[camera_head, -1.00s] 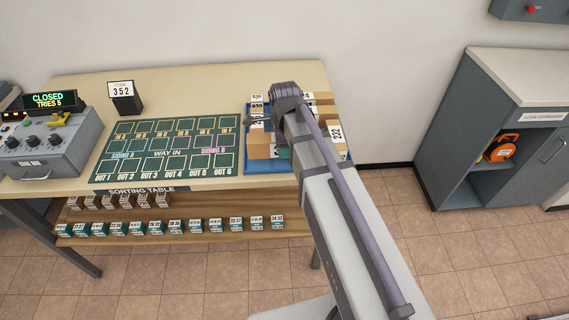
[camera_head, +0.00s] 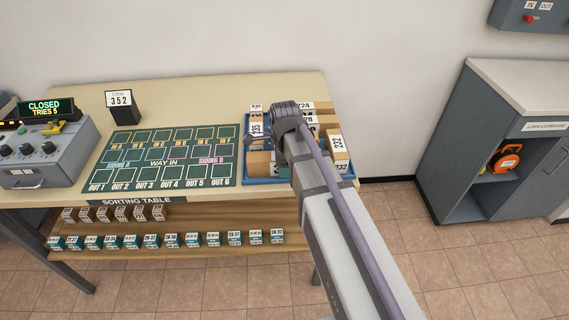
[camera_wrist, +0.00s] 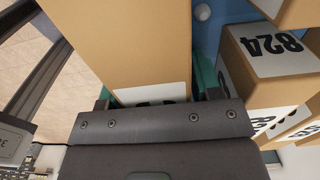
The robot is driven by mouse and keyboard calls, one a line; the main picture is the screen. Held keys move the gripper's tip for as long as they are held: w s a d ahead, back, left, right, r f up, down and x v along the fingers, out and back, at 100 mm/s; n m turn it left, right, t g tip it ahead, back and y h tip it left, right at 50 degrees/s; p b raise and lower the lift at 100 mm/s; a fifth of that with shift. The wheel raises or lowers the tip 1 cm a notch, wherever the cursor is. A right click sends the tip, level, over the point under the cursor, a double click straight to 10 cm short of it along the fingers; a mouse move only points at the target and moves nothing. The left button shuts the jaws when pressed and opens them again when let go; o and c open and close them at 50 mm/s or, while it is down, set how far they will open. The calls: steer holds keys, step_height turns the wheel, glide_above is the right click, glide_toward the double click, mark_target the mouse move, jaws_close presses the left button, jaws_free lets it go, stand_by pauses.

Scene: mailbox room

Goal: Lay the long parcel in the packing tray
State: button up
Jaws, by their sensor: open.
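The blue tray (camera_head: 247,181) stands at the right end of the sorting table and holds several tan parcels packed close together. One upright parcel marked 332 (camera_head: 337,146) is at its right side, and another tan parcel (camera_head: 260,163) is at its front left. I cannot tell which one is the long parcel. In the wrist view, my gripper (camera_wrist: 160,98) is open, with its fingers on either side of a large tan parcel (camera_wrist: 125,40) with a white label at its near end. Whether they touch it is unclear. My arm hides my gripper and part of the tray in the head view.
A parcel marked 824 (camera_wrist: 262,62) stands close to the right finger in the wrist view. Left of the tray is a green marked board (camera_head: 165,158), with a code stand (camera_head: 122,106) behind it and a control box (camera_head: 45,155) further left. A grey cupboard (camera_head: 490,140) stands right.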

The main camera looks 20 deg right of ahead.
step_height(320, 180, up, 13)
steer(key=p, duration=1.2)
steer(key=shift+f, duration=0.2)
steer(key=shift+s+f, duration=0.1)
steer(key=shift+f, duration=0.05)
steer(key=s+n, duration=1.2)
steer(key=n, duration=0.8)
